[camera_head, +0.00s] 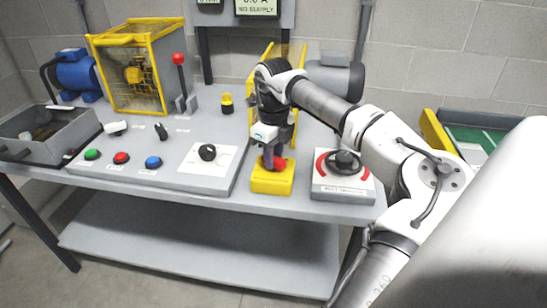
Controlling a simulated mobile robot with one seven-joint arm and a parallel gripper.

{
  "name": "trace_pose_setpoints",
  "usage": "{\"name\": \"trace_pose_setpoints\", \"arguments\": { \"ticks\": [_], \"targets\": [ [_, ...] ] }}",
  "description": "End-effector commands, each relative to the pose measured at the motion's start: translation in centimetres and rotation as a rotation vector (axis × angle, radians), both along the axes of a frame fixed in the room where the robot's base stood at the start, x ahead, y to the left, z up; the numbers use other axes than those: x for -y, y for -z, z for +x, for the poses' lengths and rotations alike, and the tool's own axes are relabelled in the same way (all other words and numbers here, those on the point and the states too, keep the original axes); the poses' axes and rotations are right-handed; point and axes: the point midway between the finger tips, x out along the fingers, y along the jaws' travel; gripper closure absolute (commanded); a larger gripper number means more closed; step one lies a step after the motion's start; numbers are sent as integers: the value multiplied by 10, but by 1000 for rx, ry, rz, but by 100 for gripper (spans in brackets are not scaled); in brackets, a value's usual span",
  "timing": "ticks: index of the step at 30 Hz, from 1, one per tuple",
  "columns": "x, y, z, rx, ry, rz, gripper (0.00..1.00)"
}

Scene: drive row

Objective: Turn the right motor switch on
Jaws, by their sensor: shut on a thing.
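My gripper (273,158) points down over a yellow box (272,183) at the table's front edge. It is shut on the red mushroom button (280,163) on top of that box, and the fingers hide part of the button. Right of it is a plate with a black rotary knob (345,160) and red arcs; its label is too small to read surely. Another black knob (207,152) sits on a white plate to the left. I cannot tell from labels which is the right motor switch. A grey motor (336,80) stands behind my arm, partly hidden.
A red-knobbed lever (179,60) stands beside a yellow caged machine (132,70). Green, red and blue buttons (122,158) line the left panel. A grey tray (45,130) is far left. A display (256,7) above reads NO SUPPLY.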

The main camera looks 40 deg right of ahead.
Motion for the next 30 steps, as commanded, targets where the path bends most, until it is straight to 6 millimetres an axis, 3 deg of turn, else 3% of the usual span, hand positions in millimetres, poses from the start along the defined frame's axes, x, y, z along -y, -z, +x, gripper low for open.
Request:
{"name": "trace_pose_setpoints", "arguments": {
  "ticks": [30],
  "targets": [
    [1,0,0,-1,924,-2,99]
  ]
}}
